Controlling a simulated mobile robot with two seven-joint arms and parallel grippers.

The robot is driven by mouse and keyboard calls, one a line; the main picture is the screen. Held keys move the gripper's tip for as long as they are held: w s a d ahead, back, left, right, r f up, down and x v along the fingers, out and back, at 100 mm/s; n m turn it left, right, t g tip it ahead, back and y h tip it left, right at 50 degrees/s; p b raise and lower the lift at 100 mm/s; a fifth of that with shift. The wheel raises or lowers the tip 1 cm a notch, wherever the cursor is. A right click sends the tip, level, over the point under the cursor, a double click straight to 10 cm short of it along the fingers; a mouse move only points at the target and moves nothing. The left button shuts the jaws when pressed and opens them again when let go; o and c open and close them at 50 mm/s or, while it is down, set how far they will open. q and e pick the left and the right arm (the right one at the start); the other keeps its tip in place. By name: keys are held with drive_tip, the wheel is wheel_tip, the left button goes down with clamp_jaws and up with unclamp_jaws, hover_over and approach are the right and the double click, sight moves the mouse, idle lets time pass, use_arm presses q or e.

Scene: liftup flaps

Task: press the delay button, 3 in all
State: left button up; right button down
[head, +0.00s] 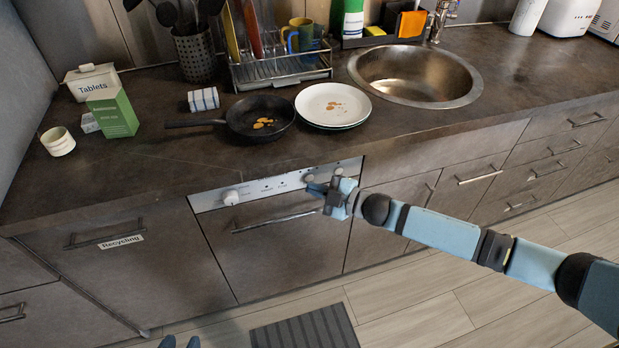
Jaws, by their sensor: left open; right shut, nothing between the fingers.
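The dishwasher's light control panel (270,187) runs along the top of its dark door, just under the counter edge. A round knob (231,198) is at the panel's left end. Small buttons and markings line the panel, but they are too small to read, so I cannot tell which is the delay button. My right gripper (318,187) is shut and empty at the panel's right part, covering some of it. I cannot tell whether its fingertips touch a button.
The dishwasher handle (275,222) sticks out below the panel. On the counter above are a frying pan (260,118), stacked plates (333,104) and a sink (415,75). A grey mat (305,330) lies on the floor in front.

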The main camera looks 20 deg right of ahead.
drive_tip(key=shift+w, duration=0.15)
drive_tip(key=shift+w, duration=0.3)
drive_tip(key=shift+w, duration=0.35)
idle(0.6)
idle(0.4)
drive_tip(key=shift+s+p, duration=0.55)
drive_tip(key=shift+s, duration=0.25)
drive_tip(key=s+p, duration=0.2)
drive_tip(key=s, duration=0.3)
drive_tip(key=shift+d, duration=0.1)
